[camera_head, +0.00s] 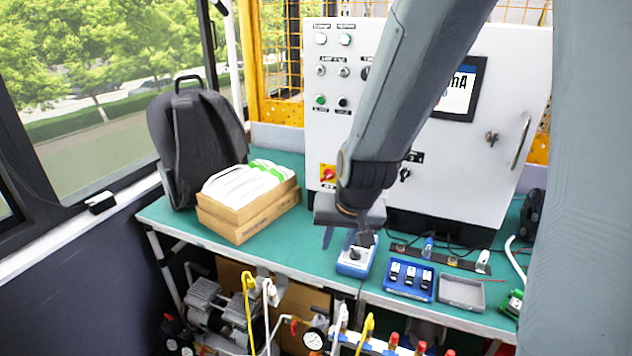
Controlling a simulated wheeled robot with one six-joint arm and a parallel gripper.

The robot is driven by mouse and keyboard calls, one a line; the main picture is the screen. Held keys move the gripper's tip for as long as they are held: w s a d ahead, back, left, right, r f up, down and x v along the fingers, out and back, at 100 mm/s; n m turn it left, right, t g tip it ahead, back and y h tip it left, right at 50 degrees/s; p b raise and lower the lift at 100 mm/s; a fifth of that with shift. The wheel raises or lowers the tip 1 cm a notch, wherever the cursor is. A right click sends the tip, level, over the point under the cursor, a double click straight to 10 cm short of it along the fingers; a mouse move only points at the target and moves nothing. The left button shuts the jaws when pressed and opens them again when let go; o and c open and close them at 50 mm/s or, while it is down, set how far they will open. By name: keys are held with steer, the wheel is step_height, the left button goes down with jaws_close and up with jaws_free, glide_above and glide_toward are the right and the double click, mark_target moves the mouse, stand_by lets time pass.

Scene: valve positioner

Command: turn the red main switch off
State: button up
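The red main switch (328,173) is a red knob on a yellow plate at the lower left of the white control cabinet (475,165). It is visible just left of my arm's wrist; its exact knob angle is too small to read. My gripper (346,240) hangs below and to the right of the switch, in front of the cabinet and over the green bench. Its fingers point down and look spread apart, with nothing seen between them. It is apart from the switch. My arm hides the middle of the cabinet front.
A blue box with a black knob (355,257) stands on the bench (290,255) just below my gripper. Cartons with a white bag (248,185) and a black backpack (195,140) are at left. A blue tray (409,280) and a grey tray (461,291) lie at right.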

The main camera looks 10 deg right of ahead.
steer(key=w+a+f+m+t+h+b, duration=0.1)
steer(key=w+a+m+t, duration=0.1)
steer(key=w, duration=0.5)
steer(key=w+a+f+m+t+b, duration=0.1)
steer(key=w+m+t, duration=0.15)
steer(key=w, duration=0.45)
steer(key=m+t+h+b, duration=0.3)
steer(key=m+t+h, duration=0.3)
steer(key=m+h, duration=0.35)
glide_toward(326, 178)
steer(key=shift+n, duration=0.3)
steer(key=p+x, duration=0.2)
steer(key=x, duration=0.6)
steer(key=shift+a, duration=0.1)
steer(key=shift+c, duration=0.4)
jaws_close()
